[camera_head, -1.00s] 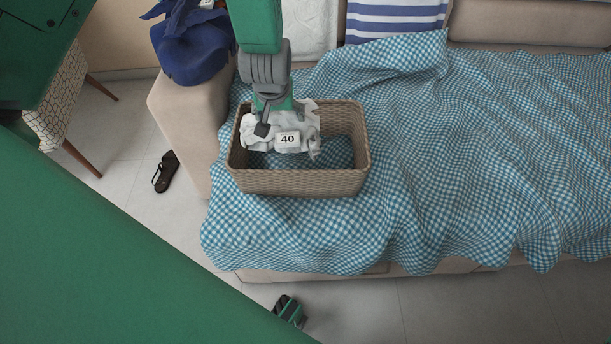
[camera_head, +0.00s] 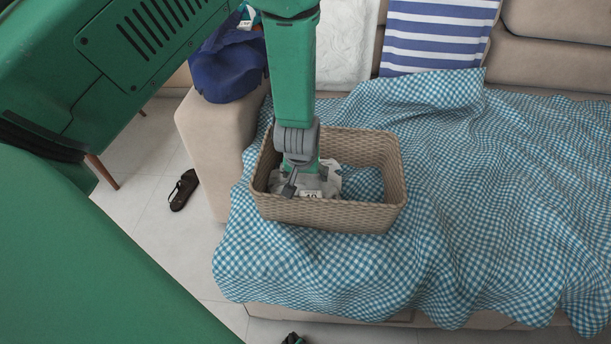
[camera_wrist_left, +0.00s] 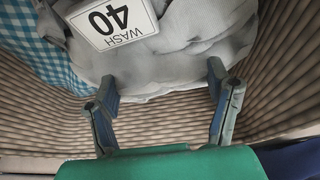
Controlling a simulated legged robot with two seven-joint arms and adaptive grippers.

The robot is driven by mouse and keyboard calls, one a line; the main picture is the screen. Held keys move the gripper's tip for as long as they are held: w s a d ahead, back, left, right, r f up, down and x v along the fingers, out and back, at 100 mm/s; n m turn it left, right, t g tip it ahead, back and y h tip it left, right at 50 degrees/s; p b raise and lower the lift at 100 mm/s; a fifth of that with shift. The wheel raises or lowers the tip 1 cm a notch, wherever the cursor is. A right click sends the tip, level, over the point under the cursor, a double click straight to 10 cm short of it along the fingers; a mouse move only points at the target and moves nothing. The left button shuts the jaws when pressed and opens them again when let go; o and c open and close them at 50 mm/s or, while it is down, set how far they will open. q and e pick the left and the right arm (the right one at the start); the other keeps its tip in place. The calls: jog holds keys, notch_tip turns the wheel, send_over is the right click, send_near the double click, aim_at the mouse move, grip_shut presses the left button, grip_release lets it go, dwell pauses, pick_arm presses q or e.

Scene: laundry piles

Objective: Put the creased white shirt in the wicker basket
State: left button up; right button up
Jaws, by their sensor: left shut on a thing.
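The white shirt (camera_head: 332,180) is a crumpled light bundle with a label reading WASH 40, plain in the left wrist view (camera_wrist_left: 190,40). It is down inside the wicker basket (camera_head: 350,217), at its left part. My left gripper (camera_head: 297,188) reaches down into the basket from above and is shut on the shirt. In the left wrist view its fingers (camera_wrist_left: 162,74) are against the bundle's near edge, with wicker walls around. Whether the shirt touches the basket floor is hidden. My right gripper is not clearly in view.
The basket stands on a blue checked blanket (camera_head: 480,190) over a beige sofa. A striped cushion (camera_head: 435,38) and a white cushion (camera_head: 342,45) are behind. A blue bag (camera_head: 228,65) sits on the armrest. A dark sandal (camera_head: 183,190) lies on the floor.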

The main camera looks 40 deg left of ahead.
pick_arm(q)
jog(key=shift+a, duration=0.2)
jog(key=shift+s+d+f, duration=0.1)
jog(key=shift+d+f, duration=0.15)
jog(key=shift+d, duration=0.4)
pick_arm(e)
jog(key=shift+s+d+f, duration=0.1)
jog(key=shift+d, duration=0.25)
pick_arm(q)
jog(key=o, duration=1.5)
jog(key=shift+s+a+f, duration=0.1)
jog(key=shift+a+f, duration=0.05)
jog(key=shift+f, duration=0.05)
jog(key=shift+c, duration=0.2)
pick_arm(e)
jog(key=shift+a, duration=0.1)
pick_arm(q)
jog(key=shift+r, duration=0.65)
jog(key=p+v, duration=0.4)
jog(key=v, duration=0.8)
pick_arm(e)
notch_tip(320, 180, up, 5)
jog(key=shift+f, duration=0.15)
pick_arm(q)
jog(key=shift+a, duration=0.1)
pick_arm(e)
jog(key=shift+a, duration=0.15)
